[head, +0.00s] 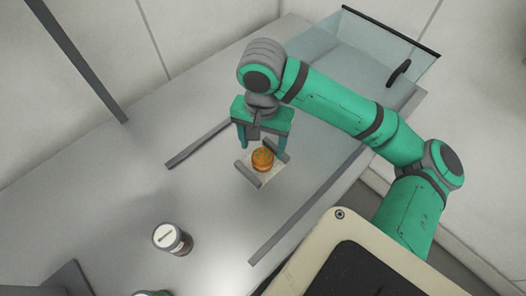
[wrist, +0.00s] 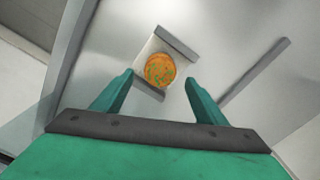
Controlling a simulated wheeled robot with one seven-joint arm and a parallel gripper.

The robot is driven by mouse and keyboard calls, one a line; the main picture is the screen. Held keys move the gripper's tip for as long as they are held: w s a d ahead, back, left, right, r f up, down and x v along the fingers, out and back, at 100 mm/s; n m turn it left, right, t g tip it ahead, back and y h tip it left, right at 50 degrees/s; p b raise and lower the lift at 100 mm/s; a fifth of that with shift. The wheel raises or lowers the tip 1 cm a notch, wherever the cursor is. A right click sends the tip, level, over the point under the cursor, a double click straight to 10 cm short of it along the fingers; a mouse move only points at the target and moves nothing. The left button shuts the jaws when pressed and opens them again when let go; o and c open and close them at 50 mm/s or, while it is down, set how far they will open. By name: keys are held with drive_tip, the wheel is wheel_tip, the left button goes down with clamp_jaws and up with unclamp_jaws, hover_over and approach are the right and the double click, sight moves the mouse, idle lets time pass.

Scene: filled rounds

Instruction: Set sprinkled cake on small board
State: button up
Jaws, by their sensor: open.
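The sprinkled cake (head: 262,160) is a small round orange-brown cake with green specks on top. It sits on the small board (head: 250,174), a pale square with a grey raised bar along two opposite sides. The wrist view also shows the cake (wrist: 160,71) on the board (wrist: 147,50), between the bars. My gripper (head: 262,147) is open and empty, with its green fingers above and to the far side of the cake. In the wrist view the fingertips (wrist: 160,78) are apart on either side of the cake's near edge, and I see no contact.
A jar with a white lid (head: 172,238) stands on the grey counter at the front left. Grey rails (head: 197,143) lie left and right of the board. A glass panel with a dark top edge (head: 385,45) stands at the back right.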

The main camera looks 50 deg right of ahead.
sight(262, 156)
wheel_tip(262, 156, up, 6)
drive_tip(key=shift+f, duration=0.1)
idle(0.4)
drive_tip(key=shift+w, duration=0.1)
